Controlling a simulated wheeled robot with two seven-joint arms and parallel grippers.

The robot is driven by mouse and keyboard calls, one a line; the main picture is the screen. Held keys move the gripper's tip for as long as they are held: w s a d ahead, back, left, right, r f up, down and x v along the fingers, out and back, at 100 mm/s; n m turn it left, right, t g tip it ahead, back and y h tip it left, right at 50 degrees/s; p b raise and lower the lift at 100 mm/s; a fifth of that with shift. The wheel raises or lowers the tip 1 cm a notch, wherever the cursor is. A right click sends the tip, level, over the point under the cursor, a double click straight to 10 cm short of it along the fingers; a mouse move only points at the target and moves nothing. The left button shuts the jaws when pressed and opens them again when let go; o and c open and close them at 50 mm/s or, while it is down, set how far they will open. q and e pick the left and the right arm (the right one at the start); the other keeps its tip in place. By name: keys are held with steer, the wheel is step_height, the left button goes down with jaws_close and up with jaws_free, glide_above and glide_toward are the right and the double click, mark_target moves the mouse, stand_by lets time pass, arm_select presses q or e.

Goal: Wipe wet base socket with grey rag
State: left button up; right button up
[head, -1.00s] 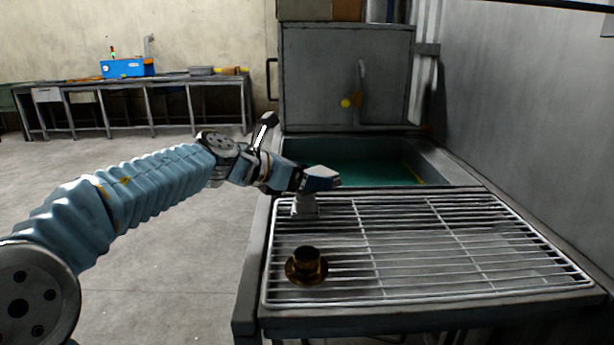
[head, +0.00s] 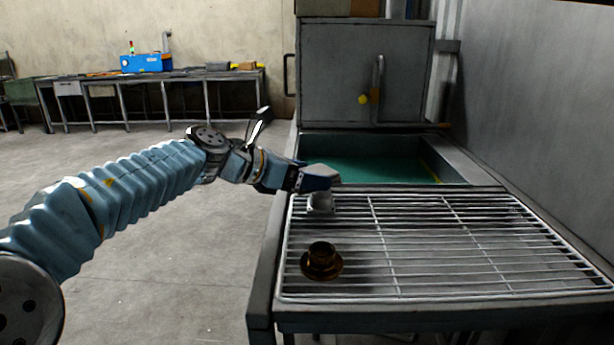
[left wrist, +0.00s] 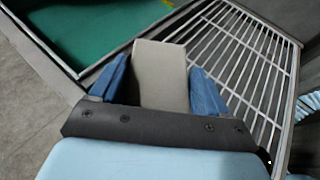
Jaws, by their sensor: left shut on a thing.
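The base socket (head: 321,262) is a dark brass-brown flanged cup, standing upright on the near left part of the wire rack (head: 430,245). My left gripper (head: 322,178) is over the rack's far left corner, beyond the socket and apart from it. It is shut on the grey rag (head: 320,203), which shows as a pale grey block below the fingers. In the left wrist view the rag (left wrist: 160,75) sits between the blue fingers of the gripper (left wrist: 155,85). Any wetness on the socket cannot be made out. My right gripper is not in view.
A tank with green liquid (head: 370,160) and a raised grey lid (head: 365,75) lies behind the rack. A grey wall (head: 540,110) closes off the right. A workbench with a blue box (head: 146,63) stands far left. Most of the rack is clear.

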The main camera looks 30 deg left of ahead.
arm_select(q)
steer(key=shift+r, duration=2.8)
